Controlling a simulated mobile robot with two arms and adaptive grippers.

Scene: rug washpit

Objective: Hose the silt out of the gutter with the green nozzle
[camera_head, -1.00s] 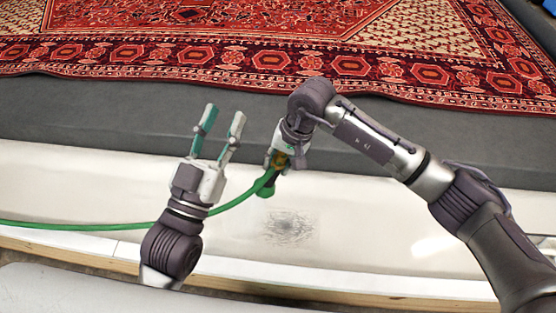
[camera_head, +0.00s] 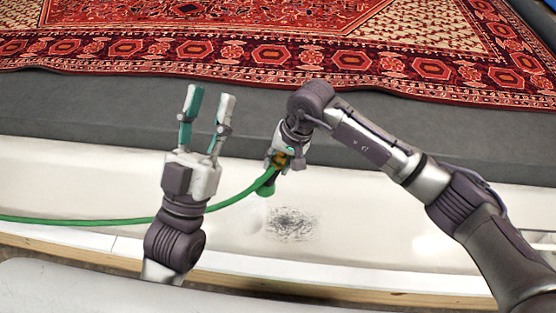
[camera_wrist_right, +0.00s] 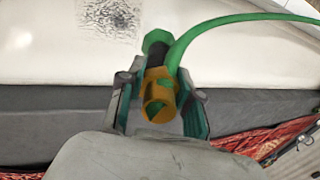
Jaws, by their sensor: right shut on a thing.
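The green nozzle (camera_head: 265,190) with its orange-yellow body is held in my right gripper (camera_head: 280,158). In the right wrist view the nozzle's orange body (camera_wrist_right: 160,92) sits between the two fingers, with its green tip (camera_wrist_right: 157,40) pointing toward the pale gutter. A green hose (camera_head: 90,224) runs from the nozzle to the left. The dark, scratchy silt patch (camera_head: 291,221) lies in the white gutter (camera_head: 400,225), just right of and below the nozzle tip; it also shows in the right wrist view (camera_wrist_right: 112,14). My left gripper (camera_head: 208,104) is open and empty, left of the nozzle.
A red patterned rug (camera_head: 300,65) lies on the dark grey floor (camera_head: 90,115) beyond the gutter. A wooden edge (camera_head: 330,294) runs along the near side of the gutter. The hose passes behind my left wrist. The gutter's right part looks clear.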

